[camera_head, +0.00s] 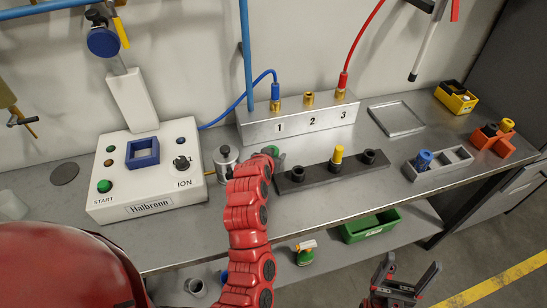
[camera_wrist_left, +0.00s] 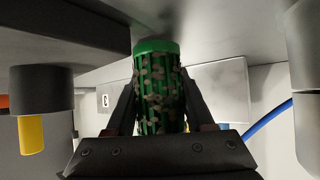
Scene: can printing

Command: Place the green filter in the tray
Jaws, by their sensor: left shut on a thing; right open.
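The green filter (camera_wrist_left: 158,95) has a mottled, slotted body and a bright green rim. It sits between the fingers of my left gripper (camera_wrist_left: 158,115), which is shut on it. In the head view only a bit of green (camera_head: 272,150) shows by my left gripper (camera_head: 277,158), mostly hidden by the red arm. The filter is close to the tabletop; I cannot tell if it touches. An empty shallow metal tray (camera_head: 372,110) lies at the back right. My right gripper (camera_head: 405,278) is open and empty in front of the table edge.
A black holder (camera_head: 325,176) with a yellow-topped piece (camera_head: 337,154) stands just right of my left gripper. A metal canister (camera_head: 226,160) is close on its left. The numbered block (camera_head: 312,120) stands behind. A grey compartment tray (camera_head: 424,177) with a blue piece (camera_head: 424,158) is at right.

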